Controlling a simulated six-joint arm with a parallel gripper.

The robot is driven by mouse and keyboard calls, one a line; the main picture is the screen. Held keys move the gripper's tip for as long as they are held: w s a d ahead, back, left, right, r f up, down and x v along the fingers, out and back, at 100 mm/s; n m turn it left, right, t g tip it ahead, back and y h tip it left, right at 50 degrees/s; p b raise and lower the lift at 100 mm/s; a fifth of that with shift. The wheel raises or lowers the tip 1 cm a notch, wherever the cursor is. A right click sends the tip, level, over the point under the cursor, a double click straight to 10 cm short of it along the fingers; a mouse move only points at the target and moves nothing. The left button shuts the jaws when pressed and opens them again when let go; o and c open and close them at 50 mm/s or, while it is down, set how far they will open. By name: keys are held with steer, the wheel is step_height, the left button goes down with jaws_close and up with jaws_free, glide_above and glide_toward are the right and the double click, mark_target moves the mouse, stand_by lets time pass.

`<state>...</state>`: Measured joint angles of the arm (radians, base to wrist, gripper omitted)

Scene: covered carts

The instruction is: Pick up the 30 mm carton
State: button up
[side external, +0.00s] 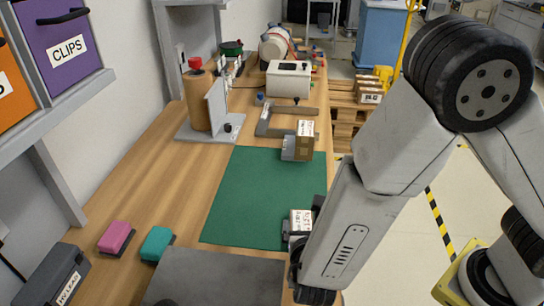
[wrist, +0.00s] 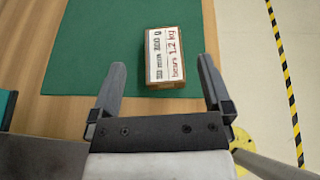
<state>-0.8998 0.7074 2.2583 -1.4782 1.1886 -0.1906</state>
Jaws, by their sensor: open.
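The small carton (wrist: 173,56) lies on the green mat in the wrist view. It is brown with a white label in black and red print, which seems to read 30 mm. The fingers of my gripper (wrist: 162,68) are open, one on each side of the carton in this view, with gaps between. Nothing is held. In the side view the carton's white label (side external: 301,219) shows at the mat's near right edge, partly hidden by my gripper (side external: 301,231). How high the fingers are above the mat is hard to tell.
Another labelled carton (side external: 305,140) stands at the far end of the green mat (side external: 255,195), beside a grey block. Beyond are a grey bracket and a white box (side external: 288,80). Pink (side external: 117,236) and teal (side external: 157,243) blocks lie at the near left. The mat's middle is clear.

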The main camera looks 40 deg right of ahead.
mark_target(302, 228)
steer(key=shift+f, duration=2.1)
steer(key=shift+f, duration=0.1)
steer(key=shift+f, duration=0.4)
steer(key=shift+x, duration=2.5)
steer(key=shift+r, duration=0.1)
steer(key=shift+c, duration=0.2)
jaws_close()
steer(key=shift+r, duration=0.1)
step_height(302, 228, up, 10)
